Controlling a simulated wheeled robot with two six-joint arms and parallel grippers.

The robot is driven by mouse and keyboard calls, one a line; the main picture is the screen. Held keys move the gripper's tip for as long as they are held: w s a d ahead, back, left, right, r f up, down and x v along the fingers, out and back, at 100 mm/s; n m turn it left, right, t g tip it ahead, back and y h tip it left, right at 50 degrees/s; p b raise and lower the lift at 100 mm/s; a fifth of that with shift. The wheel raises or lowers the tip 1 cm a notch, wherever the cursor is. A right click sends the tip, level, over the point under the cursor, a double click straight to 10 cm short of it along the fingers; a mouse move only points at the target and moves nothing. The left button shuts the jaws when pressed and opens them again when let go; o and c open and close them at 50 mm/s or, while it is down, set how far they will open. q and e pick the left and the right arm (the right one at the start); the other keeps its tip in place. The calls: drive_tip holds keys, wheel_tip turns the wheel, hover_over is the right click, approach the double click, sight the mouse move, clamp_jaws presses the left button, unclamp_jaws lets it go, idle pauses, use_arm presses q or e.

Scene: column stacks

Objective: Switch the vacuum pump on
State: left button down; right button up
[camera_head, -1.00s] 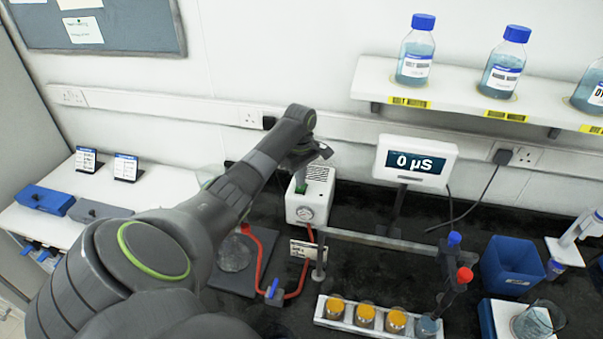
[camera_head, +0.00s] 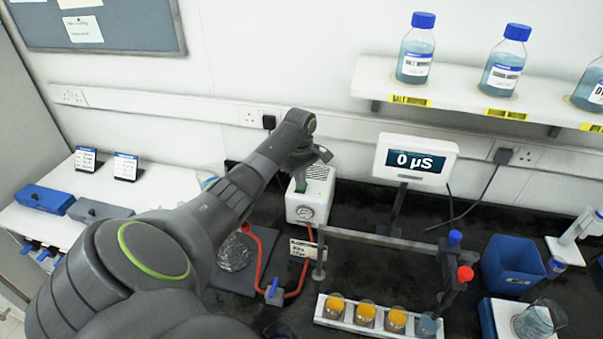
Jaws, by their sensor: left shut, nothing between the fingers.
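The vacuum pump (camera_head: 307,208) is a white box with a round gauge on its front and vent slots on top. It stands on the dark bench against the back wall. A small green part, which may be its switch, shows on its top left. My left arm reaches over from the left, and my left gripper (camera_head: 301,178) is shut and empty, pointing down at the pump's top left. I cannot tell whether the fingertips touch the pump. The arm hides part of the pump's left side. My right gripper is not in view.
Red tubing (camera_head: 262,258) with a blue tap (camera_head: 273,289) runs in front of the pump. A display reading 0 µS (camera_head: 416,162) stands to the right. A rail, a rack of vials (camera_head: 348,322) and a blue bin (camera_head: 510,264) occupy the front and right.

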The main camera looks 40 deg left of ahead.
use_arm(q)
drive_tip(key=shift+s+f, duration=0.1)
drive_tip(key=shift+f, duration=0.05)
drive_tip(key=shift+w+r+p, duration=0.2)
drive_tip(key=shift+r+p, duration=0.35)
drive_tip(key=shift+r, duration=0.45)
drive_tip(key=shift+s+r, duration=0.1)
drive_tip(key=shift+r, duration=2.4)
drive_tip(key=shift+f, duration=0.1)
